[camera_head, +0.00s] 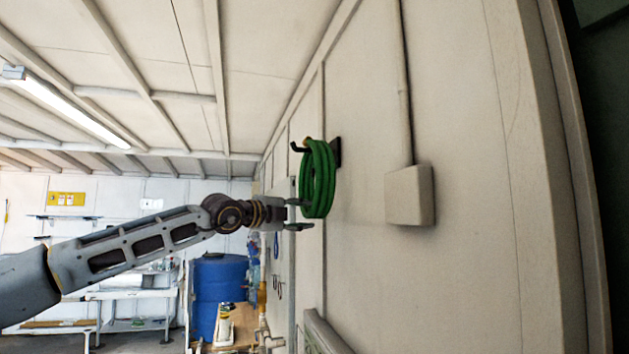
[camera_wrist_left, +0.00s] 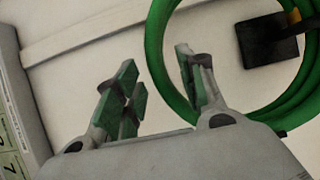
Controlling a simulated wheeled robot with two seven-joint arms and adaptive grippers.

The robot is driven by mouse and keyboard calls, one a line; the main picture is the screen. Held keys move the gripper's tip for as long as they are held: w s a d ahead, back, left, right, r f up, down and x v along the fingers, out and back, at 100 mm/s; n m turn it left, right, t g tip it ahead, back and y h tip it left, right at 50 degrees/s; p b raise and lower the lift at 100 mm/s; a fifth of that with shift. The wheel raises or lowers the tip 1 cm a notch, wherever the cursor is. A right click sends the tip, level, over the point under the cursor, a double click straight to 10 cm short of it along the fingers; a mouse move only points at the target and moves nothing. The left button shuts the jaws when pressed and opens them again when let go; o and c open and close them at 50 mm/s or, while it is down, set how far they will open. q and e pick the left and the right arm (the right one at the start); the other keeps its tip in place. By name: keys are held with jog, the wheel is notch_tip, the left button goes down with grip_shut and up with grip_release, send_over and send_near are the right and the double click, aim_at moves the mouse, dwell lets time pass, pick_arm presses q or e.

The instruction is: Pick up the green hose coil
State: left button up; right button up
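The green hose coil (camera_head: 320,180) hangs on a dark wall bracket (camera_head: 336,152) on the wall at the right. My left gripper (camera_head: 303,214) is at the coil's lower left edge, its fingers pointing at the coil. In the left wrist view, the gripper (camera_wrist_left: 155,65) is open with a clear gap between its fingers. The coil (camera_wrist_left: 155,50) shows there as a large ring. Its left side runs across the gap, and the right finger overlaps the ring. I cannot tell whether the fingers touch the hose. My right gripper is not in view.
A grey wall box (camera_head: 408,195) with a conduit above it is right of the coil. A blue barrel (camera_head: 218,285) and a workbench (camera_head: 130,295) stand below and behind my left arm. The wall between coil and box is bare.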

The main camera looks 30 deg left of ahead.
pick_arm(q)
jog(key=shift+w, duration=0.1)
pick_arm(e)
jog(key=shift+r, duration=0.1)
pick_arm(q)
jog(key=shift+p+x, duration=0.9)
jog(key=shift+x, duration=0.2)
jog(key=shift+p+x, duration=0.65)
jog(key=shift+x, duration=0.3)
jog(key=shift+w+d, duration=0.1)
jog(key=shift+w, duration=0.35)
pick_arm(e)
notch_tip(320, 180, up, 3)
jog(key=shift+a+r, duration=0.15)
pick_arm(q)
jog(key=shift+c, duration=0.4)
jog(key=c, duration=0.7)
grip_shut()
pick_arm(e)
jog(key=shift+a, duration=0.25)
